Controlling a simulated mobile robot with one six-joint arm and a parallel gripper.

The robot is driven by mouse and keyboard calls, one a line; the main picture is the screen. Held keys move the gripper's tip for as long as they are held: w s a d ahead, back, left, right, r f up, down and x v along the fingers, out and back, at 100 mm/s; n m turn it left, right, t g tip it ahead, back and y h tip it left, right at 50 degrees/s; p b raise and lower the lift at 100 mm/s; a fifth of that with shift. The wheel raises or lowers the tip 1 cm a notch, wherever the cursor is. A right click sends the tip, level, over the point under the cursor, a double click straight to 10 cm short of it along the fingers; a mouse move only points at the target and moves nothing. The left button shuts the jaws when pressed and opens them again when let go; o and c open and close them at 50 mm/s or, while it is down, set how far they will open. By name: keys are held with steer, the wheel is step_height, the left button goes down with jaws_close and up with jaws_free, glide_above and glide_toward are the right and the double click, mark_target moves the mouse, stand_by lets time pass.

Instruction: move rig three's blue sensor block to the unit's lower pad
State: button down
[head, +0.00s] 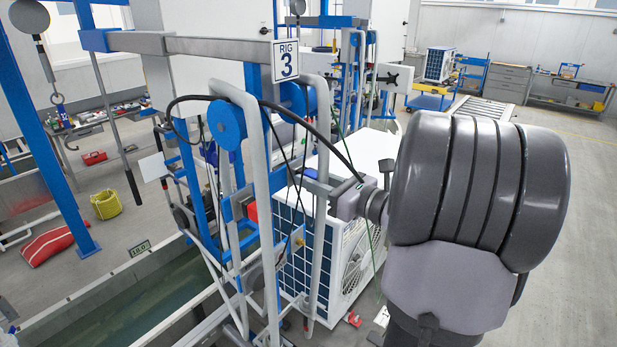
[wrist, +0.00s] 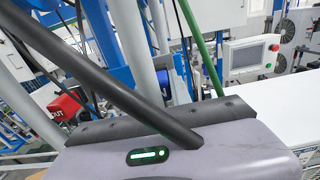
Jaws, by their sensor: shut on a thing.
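My gripper (head: 322,188) reaches in from the right to the frame of rig three, among its grey upright tubes. Its jaws are shut on a small piece, of which a bit of blue (head: 310,174) shows at the fingertips; I take this as the blue sensor block, mostly hidden. In the wrist view the grey gripper body fills the bottom and hides the fingertips. The white unit (head: 345,150) with blue grilles stands below and behind the gripper. I cannot make out its lower pad.
The rig three sign (head: 286,61) hangs on the crossbar. A black hose (head: 300,122) arches down to the gripper. Grey tubes (head: 322,245) stand close by. A red box (wrist: 66,105) and a control screen (wrist: 249,58) show in the wrist view. A water trough (head: 130,300) lies left.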

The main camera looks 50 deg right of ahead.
steer(key=shift+s, duration=0.1)
stand_by(0.3)
steer(key=shift+s+d+b, duration=0.15)
steer(key=shift+s+b, duration=0.25)
steer(key=shift+s, duration=1.05)
steer(key=shift+s+d+b, duration=0.1)
steer(key=shift+s+b, duration=0.3)
steer(key=shift+s, duration=1.05)
